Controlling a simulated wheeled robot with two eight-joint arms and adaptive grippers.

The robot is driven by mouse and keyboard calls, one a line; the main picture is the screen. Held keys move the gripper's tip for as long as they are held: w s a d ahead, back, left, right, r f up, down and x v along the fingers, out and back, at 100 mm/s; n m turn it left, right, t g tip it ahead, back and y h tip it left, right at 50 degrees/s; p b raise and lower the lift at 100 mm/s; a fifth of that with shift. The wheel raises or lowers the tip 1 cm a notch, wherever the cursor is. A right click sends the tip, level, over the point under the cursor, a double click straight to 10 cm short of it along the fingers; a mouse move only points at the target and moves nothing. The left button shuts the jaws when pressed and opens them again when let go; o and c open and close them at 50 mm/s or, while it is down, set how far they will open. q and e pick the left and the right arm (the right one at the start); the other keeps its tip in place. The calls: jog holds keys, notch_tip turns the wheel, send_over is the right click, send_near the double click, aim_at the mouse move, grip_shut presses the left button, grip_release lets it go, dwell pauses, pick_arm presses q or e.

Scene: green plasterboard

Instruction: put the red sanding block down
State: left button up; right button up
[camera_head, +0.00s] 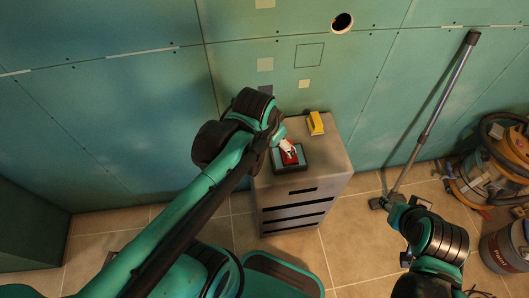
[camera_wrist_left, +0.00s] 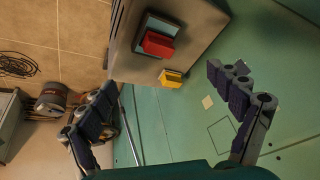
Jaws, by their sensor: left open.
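The red sanding block (camera_head: 292,158) lies on a dark-rimmed tray with a pale teal inside (camera_head: 301,168), on top of the grey drawer cabinet (camera_head: 325,160). In the left wrist view the red block (camera_wrist_left: 158,43) sits on the same tray (camera_wrist_left: 148,24), clear of both fingers. My left gripper (camera_wrist_left: 162,84) is open and empty, its fingers wide apart. In the head view its wrist is just left of and above the tray, and the fingers are mostly hidden. My right arm shows at lower right, but its gripper cannot be made out.
A yellow block (camera_head: 315,123) lies on the cabinet top behind the tray. The green plasterboard wall (camera_head: 120,110) stands close behind. A vacuum wand (camera_head: 435,120) leans on the wall at right, near an orange vacuum (camera_head: 490,165) and a bucket (camera_head: 506,248). The cabinet's front right top is bare.

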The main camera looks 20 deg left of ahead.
pick_arm(q)
jog(key=s+n, duration=0.1)
jog(key=s+n+t, duration=0.1)
jog(key=s, duration=0.1)
jog(key=s+n+t, duration=0.1)
jog(key=s, duration=0.1)
jog(key=shift+s+a+f+n, duration=0.15)
jog(key=shift+a+f+n, duration=0.15)
jog(key=shift+f, duration=0.05)
notch_tip(320, 180, down, 5)
jog(key=b, duration=0.4)
jog(key=shift+r+b, duration=0.15)
jog(key=shift+b, duration=0.15)
